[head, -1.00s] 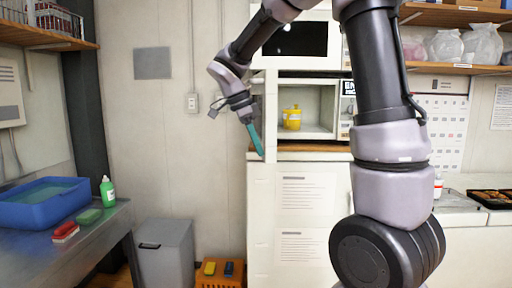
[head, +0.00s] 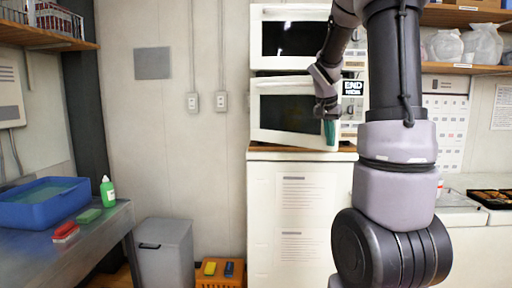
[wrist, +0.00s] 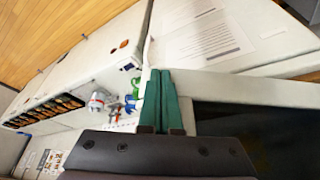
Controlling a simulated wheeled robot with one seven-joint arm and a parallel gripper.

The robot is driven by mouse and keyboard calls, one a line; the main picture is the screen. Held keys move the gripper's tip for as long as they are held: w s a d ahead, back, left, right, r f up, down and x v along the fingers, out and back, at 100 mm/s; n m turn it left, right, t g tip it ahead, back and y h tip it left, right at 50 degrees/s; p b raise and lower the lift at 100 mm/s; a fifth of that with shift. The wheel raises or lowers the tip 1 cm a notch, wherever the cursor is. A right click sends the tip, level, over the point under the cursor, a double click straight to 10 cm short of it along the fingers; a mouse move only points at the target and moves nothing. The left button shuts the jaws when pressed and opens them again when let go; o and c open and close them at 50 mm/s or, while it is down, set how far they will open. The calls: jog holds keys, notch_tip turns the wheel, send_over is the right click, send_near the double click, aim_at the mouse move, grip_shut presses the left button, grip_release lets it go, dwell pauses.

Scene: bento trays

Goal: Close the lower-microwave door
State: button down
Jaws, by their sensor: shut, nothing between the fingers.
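The lower microwave's white door (head: 262,133) with its dark window spans most of the microwave's front in the head view. Its right edge hangs lower and nearer than its hinge side, so it looks slightly ajar. My gripper (head: 329,132) is shut and empty, its teal fingers pointing down at the door's right edge. In the wrist view the teal fingers (wrist: 166,98) are together beside the door's white frame (wrist: 250,88); I cannot tell whether they touch it. The inside of the microwave is hidden behind the door.
The upper microwave (head: 292,38) sits directly above with its door shut. A white cabinet (head: 270,200) stands below. A steel table with a blue basin (head: 40,205) is at the left, a grey bin (head: 165,250) on the floor. The floor-side space before the cabinet looks free.

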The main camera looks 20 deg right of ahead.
jog(key=w+d+n, duration=0.1)
jog(key=w+d, duration=0.2)
jog(key=w+d+n, duration=0.1)
jog(key=w+d, duration=0.2)
jog(key=d, duration=0.1)
jog(key=shift+f+n+t+y, duration=0.1)
jog(key=shift+n+t+y, duration=0.2)
jog(key=shift+n, duration=0.1)
jog(key=w+d+n+y, duration=0.1)
jog(key=w+d+n, duration=0.3)
jog(key=w, duration=0.7)
jog(key=shift+w+d+r+t+y, duration=0.2)
jog(key=shift+d+t+y, duration=0.15)
jog(key=shift+d, duration=0.85)
jog(key=shift+r, duration=0.1)
jog(key=shift+a, duration=0.1)
